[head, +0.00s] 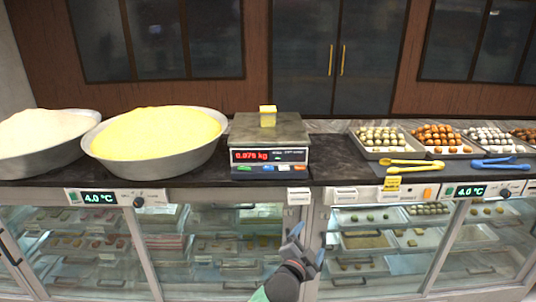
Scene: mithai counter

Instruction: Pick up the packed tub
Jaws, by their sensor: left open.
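A small tub (267,117) with a yellow top stands upright on the flat pan of the weighing scale (270,137). The scale's red display appears to read 0.075 kg. My left gripper (308,245) is open and empty, low in front of the glass display case. It is below the counter edge, lower and a little right of the tub, and well apart from it. My right gripper is not in view.
Two wide metal bowls stand left of the scale, one heaped with yellow (160,132), one with pale powder (40,130). Sweet trays (383,154), yellow tongs (408,168) and blue tongs (498,164) lie to the right. Bare counter (332,160) shows right of the scale.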

